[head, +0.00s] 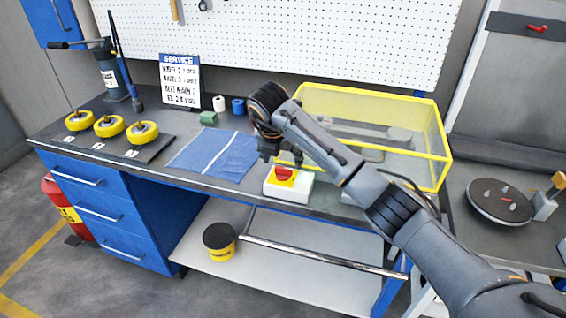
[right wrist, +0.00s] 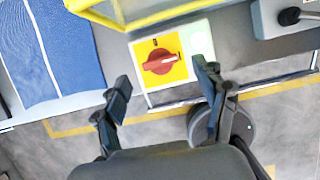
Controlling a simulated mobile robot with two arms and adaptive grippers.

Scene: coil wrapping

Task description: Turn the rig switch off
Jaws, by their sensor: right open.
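The rig switch is a red rotary knob (head: 284,174) on a yellow plate, on a white box (head: 300,190) at the bench's front edge. In the right wrist view the knob (right wrist: 160,63) lies ahead of the fingertips, its grip lying nearly sideways with a pale mark toward the right. A pale greenish round spot (right wrist: 199,38) sits beside the yellow plate. My right gripper (head: 281,158) is open and empty, just above and behind the box in the head view. In the right wrist view its fingers (right wrist: 163,80) are spread to either side of the knob, apparently not touching it. My left gripper is not in view.
A clear cover with a yellow frame (head: 445,150) stands right behind the switch box. A blue cloth (head: 213,153) lies to the left. Three yellow wheels (head: 142,133) sit on a dark mat further left. A metal rail (head: 320,254) runs below the bench's front edge.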

